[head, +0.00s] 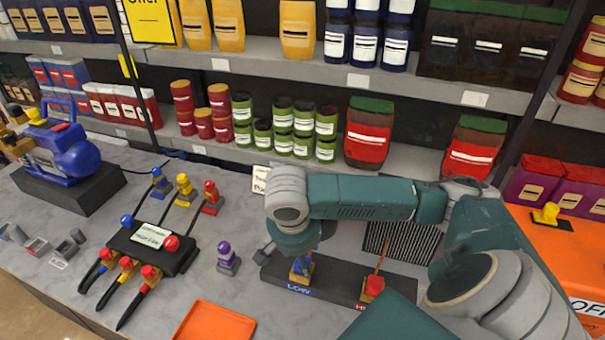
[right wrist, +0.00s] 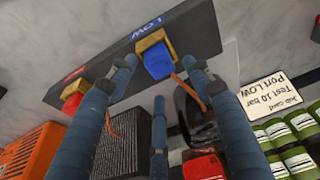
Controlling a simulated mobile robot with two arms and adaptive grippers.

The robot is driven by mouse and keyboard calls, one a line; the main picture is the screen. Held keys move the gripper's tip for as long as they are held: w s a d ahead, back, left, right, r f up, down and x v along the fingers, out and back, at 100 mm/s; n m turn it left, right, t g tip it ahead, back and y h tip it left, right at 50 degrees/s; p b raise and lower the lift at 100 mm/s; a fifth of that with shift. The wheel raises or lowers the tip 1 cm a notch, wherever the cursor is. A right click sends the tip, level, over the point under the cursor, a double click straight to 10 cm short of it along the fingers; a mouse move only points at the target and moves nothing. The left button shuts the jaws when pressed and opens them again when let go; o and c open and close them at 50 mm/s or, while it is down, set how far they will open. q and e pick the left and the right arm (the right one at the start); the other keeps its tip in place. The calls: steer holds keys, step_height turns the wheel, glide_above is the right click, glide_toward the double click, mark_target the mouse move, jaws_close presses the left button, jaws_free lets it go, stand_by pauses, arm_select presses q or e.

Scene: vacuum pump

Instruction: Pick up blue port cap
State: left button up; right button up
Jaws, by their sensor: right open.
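The blue port cap (head: 302,266) sits on a brass port of the dark block (head: 335,284), beside the LOW label. It also shows in the right wrist view (right wrist: 158,61), seated on its brass fitting with an orange cord running from it. My right gripper (right wrist: 160,80) is open, with its dark fingers spread around the blue cap and no clear contact. In the head view, the right arm reaches in from the right and its wrist hangs just above the blue cap. A red port cap (head: 374,285) sits on the block's other port. My left gripper is not in view.
A purple-topped piece (head: 228,259) stands left of the block. An orange tray (head: 214,325) lies at the front. A black manifold (head: 150,246) with coloured handles is farther left. A job card (right wrist: 275,96) stands behind the block, below shelves of cans and jars.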

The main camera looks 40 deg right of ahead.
steer(key=shift+x, duration=1.15)
steer(key=shift+f, duration=0.35)
steer(key=shift+c, duration=0.8)
steer(key=c, duration=0.8)
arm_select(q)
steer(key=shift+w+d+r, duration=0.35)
arm_select(e)
steer(key=shift+c, duration=1.1)
steer(key=shift+w+r, duration=0.1)
steer(key=shift+r, duration=0.1)
